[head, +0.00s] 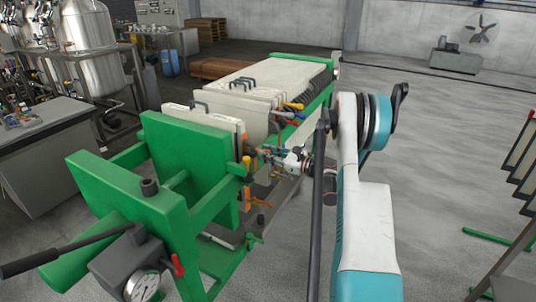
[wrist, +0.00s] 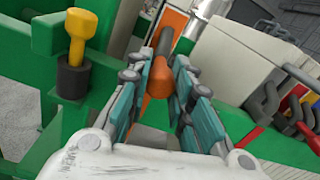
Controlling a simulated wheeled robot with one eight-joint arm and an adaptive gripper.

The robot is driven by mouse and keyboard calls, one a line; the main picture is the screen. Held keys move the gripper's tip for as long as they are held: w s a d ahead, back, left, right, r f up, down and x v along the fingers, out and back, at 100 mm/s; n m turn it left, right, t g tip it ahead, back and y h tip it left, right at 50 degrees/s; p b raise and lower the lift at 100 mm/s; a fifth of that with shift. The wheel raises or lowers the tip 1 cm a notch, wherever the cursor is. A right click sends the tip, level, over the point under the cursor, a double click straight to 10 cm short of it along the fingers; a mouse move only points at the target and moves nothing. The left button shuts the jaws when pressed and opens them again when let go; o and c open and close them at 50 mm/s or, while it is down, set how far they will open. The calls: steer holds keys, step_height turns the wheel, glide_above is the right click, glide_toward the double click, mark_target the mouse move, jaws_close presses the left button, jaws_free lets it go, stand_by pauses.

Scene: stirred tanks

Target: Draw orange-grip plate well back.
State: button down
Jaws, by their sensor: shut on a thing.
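My gripper (head: 268,155) reaches in from the right to the side of the green plate press. In the wrist view, my gripper (wrist: 160,88) has its teal-padded fingers on both sides of a rounded orange grip (wrist: 159,77) on a dark stem, shut on it. The pale plate (head: 205,116) nearest the green pressing block has a dark handle on top. The head view does not clearly show which plate the held grip belongs to, as my gripper covers that spot.
The green pressing block (head: 190,150) stands in front of the plates. Further pale plates (head: 240,102) stand packed behind a gap. Yellow (head: 293,106) and red (head: 291,121) grips stick out from the near side. Open floor (head: 440,170) lies to the right.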

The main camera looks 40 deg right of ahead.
steer(key=shift+f, duration=0.2)
steer(key=c, duration=1.4)
jaws_free()
steer(key=shift+o, duration=0.2)
steer(key=shift+d, duration=0.15)
steer(key=v, duration=1.2)
